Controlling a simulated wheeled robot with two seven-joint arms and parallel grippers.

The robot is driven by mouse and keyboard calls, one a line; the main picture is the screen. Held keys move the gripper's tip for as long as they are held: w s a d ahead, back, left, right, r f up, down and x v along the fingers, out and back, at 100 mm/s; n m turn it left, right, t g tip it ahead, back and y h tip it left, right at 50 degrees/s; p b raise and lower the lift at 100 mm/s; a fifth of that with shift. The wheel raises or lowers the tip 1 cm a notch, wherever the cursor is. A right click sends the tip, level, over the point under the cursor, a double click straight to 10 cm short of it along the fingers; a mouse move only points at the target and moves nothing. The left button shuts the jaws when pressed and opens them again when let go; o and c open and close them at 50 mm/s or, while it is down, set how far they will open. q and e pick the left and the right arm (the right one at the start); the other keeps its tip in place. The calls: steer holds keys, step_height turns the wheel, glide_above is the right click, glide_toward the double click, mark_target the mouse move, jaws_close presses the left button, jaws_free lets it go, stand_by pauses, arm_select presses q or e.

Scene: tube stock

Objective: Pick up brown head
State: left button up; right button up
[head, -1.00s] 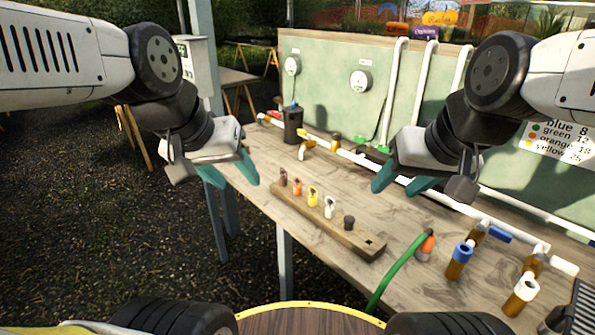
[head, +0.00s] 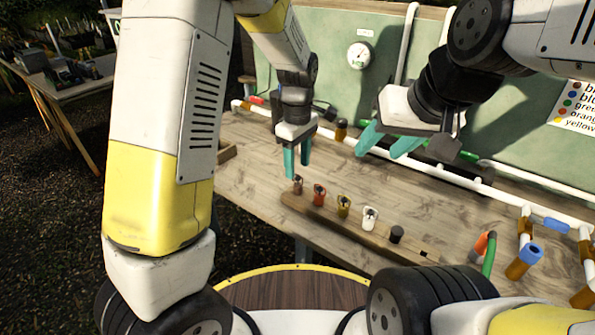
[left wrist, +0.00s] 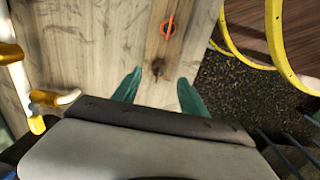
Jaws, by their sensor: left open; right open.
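The brown head (head: 298,185) stands upright at the left end of a wooden rack (head: 330,218) on the workbench. My left gripper (head: 297,165) points down just above the brown head, open and empty. In the left wrist view the brown head (left wrist: 158,68) shows ahead of the gap between the two teal fingertips (left wrist: 158,85), apart from them. My right gripper (head: 385,145) is open and empty, raised over the back of the bench to the right.
White pipes (head: 420,175) run along the back of the bench.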

mark_target(297, 184)
arm_select(q)
steer(key=f, duration=0.7)
steer(key=shift+w+a+f, duration=0.1)
steer(key=shift+w+f, duration=0.1)
jaws_close()
